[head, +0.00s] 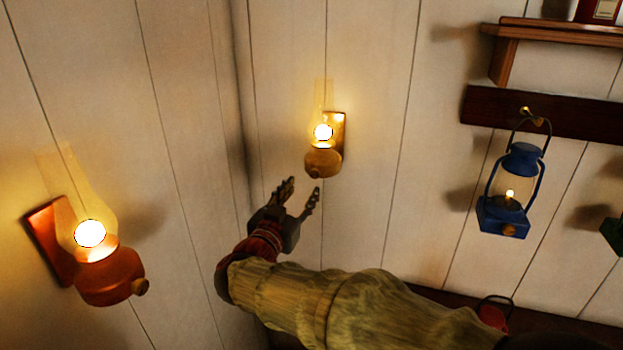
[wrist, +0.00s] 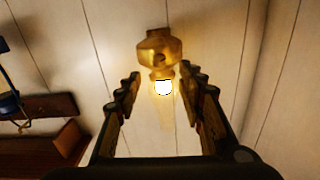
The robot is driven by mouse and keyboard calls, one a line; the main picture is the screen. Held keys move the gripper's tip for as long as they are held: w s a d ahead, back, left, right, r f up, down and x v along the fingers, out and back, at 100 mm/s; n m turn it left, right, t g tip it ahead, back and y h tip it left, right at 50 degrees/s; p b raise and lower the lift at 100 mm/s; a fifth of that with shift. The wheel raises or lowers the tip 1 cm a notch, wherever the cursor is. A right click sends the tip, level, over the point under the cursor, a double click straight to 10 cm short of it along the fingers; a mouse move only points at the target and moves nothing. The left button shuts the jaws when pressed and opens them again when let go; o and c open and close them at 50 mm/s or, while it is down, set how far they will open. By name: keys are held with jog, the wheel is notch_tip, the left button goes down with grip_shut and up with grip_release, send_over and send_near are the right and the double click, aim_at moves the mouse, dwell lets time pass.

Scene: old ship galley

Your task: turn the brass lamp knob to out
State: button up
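The brass lamp (head: 323,161) hangs lit on the white plank wall near the corner, with a clear glass chimney and a brass back plate. Its small knob (head: 314,173) shows low on the front of the round base. My gripper (head: 303,187) is open and empty, just below the lamp and apart from it. In the wrist view the brass lamp (wrist: 158,44) appears upside down, beyond and between the two spread fingers.
A lit copper lamp (head: 108,277) with its own knob (head: 140,287) is on the left wall. A blue lantern (head: 510,190) hangs from a dark rail (head: 560,118) at right, below a wooden shelf (head: 560,32). Part of a green lantern (head: 613,235) shows at the right edge. A small red object (head: 493,315) sits low behind my arm.

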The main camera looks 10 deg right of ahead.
aim_at(314, 175)
jog(key=x, duration=0.7)
jog(key=shift+w+d, duration=0.2)
jog(key=shift+w, duration=0.05)
grip_shut()
dwell(0.3)
